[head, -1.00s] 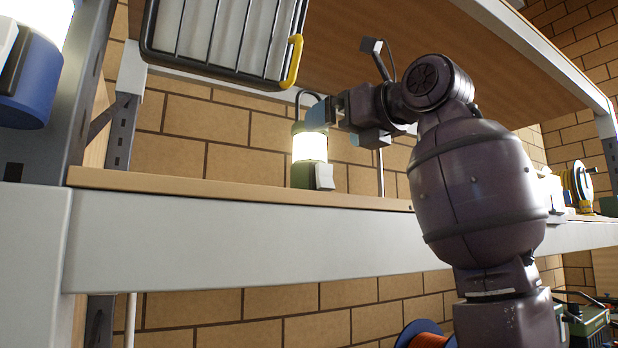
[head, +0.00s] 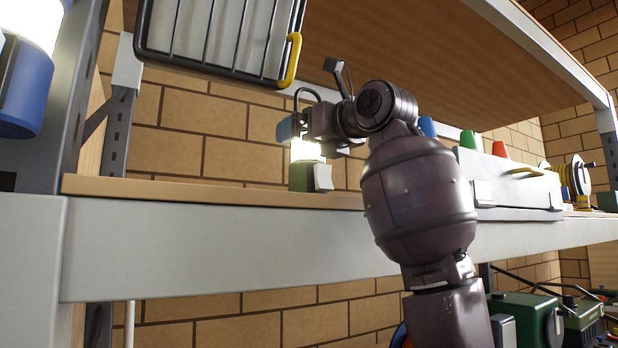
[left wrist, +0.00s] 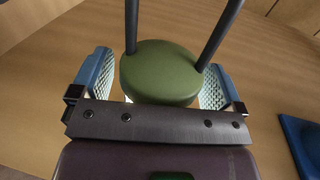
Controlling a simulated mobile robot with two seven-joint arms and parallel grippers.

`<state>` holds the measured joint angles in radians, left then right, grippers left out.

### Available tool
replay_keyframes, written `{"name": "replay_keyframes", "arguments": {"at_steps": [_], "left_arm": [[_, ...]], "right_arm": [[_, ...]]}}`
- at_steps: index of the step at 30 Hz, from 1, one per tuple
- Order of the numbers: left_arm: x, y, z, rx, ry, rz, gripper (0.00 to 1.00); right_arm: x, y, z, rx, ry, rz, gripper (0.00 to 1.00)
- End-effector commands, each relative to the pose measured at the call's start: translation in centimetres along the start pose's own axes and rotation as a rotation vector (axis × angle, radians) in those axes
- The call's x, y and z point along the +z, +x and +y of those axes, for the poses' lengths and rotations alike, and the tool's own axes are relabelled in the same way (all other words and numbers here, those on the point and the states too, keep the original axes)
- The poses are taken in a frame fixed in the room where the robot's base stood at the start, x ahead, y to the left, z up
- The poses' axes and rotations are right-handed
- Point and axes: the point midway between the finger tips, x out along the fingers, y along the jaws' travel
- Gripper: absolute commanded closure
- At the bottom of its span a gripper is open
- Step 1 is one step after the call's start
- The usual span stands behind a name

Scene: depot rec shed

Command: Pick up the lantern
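A lit lantern with a green base (head: 301,177) stands upright on the wooden shelf. In the left wrist view its round green cap (left wrist: 160,75) and dark bail handle show from above. My left gripper (head: 296,128) is at the lantern's top, covering its upper part in the head view. In the left wrist view the gripper's (left wrist: 155,66) two blue pads stand on either side of the cap, with a narrow gap at the left; contact at the right is unclear. My right gripper is not in view.
A wire basket (head: 220,40) with a yellow handle hangs above the lantern. A blue-based lantern (head: 22,90) is at the far left by a grey post. Coloured cups (head: 468,140), a pale box (head: 520,188) and a yellow reel (head: 575,180) are at right.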

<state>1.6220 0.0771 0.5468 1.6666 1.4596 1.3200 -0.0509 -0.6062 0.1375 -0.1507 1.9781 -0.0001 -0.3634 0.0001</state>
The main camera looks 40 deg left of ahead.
Motion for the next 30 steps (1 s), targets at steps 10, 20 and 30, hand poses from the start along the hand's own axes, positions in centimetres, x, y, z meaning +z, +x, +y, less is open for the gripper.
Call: {"name": "replay_keyframes", "arguments": {"at_steps": [10, 20, 30], "left_arm": [[0.0, 0.0, 0.0, 0.000, 0.000, 0.001, 0.61], [0.1, -0.1, 0.0, 0.000, -0.001, -0.001, 0.92], [1.9, 0.0, 0.1, 0.001, -0.002, -0.002, 0.92]], "right_arm": [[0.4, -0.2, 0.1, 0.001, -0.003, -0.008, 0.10], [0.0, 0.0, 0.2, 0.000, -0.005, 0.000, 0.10], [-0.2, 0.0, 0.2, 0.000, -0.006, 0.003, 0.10]]}}
